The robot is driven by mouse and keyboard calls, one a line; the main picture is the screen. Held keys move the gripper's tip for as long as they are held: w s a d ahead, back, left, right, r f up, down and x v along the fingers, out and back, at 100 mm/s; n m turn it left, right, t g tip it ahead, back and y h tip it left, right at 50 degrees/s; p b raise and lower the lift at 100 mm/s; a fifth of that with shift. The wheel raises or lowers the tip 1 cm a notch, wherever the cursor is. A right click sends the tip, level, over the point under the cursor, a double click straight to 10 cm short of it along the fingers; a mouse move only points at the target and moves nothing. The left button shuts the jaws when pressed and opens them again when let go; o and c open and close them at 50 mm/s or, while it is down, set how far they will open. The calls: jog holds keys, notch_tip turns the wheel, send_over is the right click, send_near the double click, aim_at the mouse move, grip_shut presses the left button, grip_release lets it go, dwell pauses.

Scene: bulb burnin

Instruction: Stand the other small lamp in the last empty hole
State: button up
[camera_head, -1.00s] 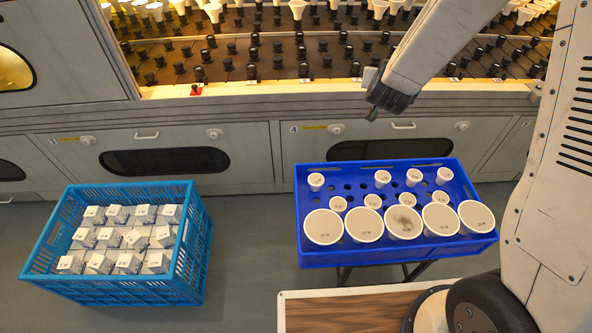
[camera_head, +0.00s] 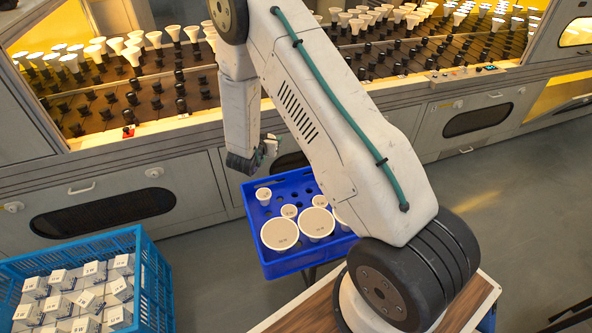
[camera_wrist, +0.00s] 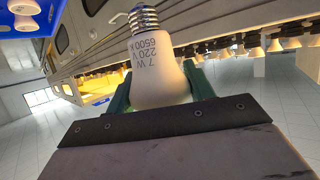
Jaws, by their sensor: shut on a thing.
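My gripper (camera_wrist: 155,92) is shut on a small white lamp (camera_wrist: 158,65) marked 7 W, 220 V, 6500 K. Its green fingers flank the lamp's white body, and the metal screw base points away from the gripper. In the head view my gripper (camera_head: 258,160) hangs above the back of the blue tray (camera_head: 285,266), apart from it. A small lamp (camera_head: 263,195) stands at the tray's back left, with empty holes beside it. Smaller lamps stand farther forward, and large lamps (camera_head: 280,234) fill the front row. My arm hides the tray's right part.
A light-blue crate (camera_head: 150,285) of white boxes stands on the floor at the lower left. Behind the tray is a long grey cabinet (camera_head: 190,175) with black sockets and lamps on top. The floor at right is clear.

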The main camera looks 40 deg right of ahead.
jog(key=s+d+f+m+g+h, duration=0.1)
jog(key=s+d+f+m+g, duration=0.1)
jog(key=f, duration=0.7)
jog(key=s+d+f+m+g+h, duration=0.1)
jog(key=s+d+f, duration=0.3)
jog(key=f, duration=0.5)
jog(key=shift+s+d+m+g, duration=0.35)
jog(key=shift+d+m+g, duration=0.25)
jog(key=shift+d+g, duration=0.1)
jog(key=shift+a+f, duration=0.1)
jog(key=shift+a, duration=0.1)
jog(key=shift+f, duration=0.15)
jog(key=shift+f, duration=1.75)
jog(key=o, duration=1.1)
jog(key=shift+c, duration=0.2)
jog(key=shift+r, duration=0.1)
jog(key=shift+v, duration=3.9)
jog(key=shift+s, duration=0.1)
